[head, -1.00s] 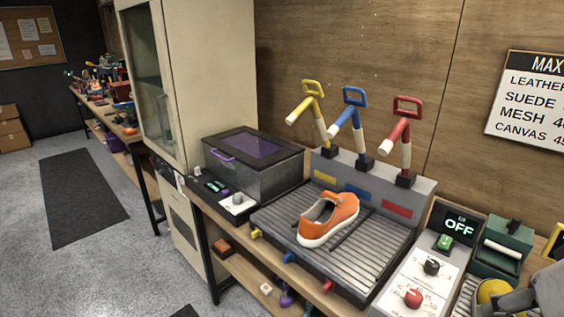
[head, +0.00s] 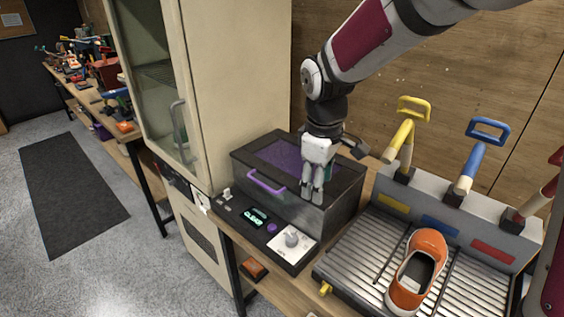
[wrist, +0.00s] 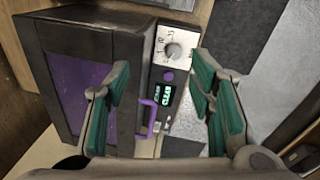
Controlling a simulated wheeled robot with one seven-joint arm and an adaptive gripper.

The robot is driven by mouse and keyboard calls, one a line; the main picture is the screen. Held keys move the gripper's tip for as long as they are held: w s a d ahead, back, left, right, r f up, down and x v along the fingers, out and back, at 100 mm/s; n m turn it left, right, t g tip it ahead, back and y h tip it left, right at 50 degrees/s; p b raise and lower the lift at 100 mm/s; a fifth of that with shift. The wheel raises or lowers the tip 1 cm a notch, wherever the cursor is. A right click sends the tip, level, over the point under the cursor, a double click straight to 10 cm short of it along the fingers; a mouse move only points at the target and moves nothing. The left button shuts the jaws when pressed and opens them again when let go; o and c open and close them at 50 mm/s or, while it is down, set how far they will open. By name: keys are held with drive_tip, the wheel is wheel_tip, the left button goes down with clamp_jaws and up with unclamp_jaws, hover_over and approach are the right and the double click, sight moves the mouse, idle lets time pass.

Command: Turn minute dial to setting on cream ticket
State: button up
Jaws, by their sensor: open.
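The minute dial (head: 292,239) is a pale grey knob on a white numbered plate, at the right end of the dark control panel in front of the purple-lidded box (head: 335,222). The dial (wrist: 173,51) also shows in the wrist view, ahead of and between the finger tips. My gripper (head: 313,197) is open and empty, above the box's front right, behind and above the dial and apart from it. Its two green-padded fingers (wrist: 158,85) show in the wrist view. A small pale tag (head: 204,203) hangs by the cabinet; I cannot read it or tell whether it is the cream ticket.
A lit green display (head: 255,217) and a purple button (head: 271,228) sit left of the dial. The purple lid handle (head: 265,184) juts out behind the panel. A beige cabinet (head: 235,90) stands left. An orange sneaker (head: 420,268) rests on the ribbed tray at right.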

sight(291, 237)
drive_tip(key=w+a+f+n+p, duration=0.1)
drive_tip(key=f, duration=0.6)
drive_tip(key=w+a+f+n+p, duration=0.1)
drive_tip(key=a+f, duration=0.1)
drive_tip(key=f, duration=0.5)
drive_tip(key=w+a+f+n+g+p, duration=0.1)
drive_tip(key=a+f+p, duration=0.1)
drive_tip(key=f, duration=0.5)
drive_tip(key=shift+w+a+f+n, duration=0.15)
drive_tip(key=shift+w+f+n, duration=0.1)
drive_tip(key=shift+f+n, duration=0.05)
drive_tip(key=c, duration=1.2)
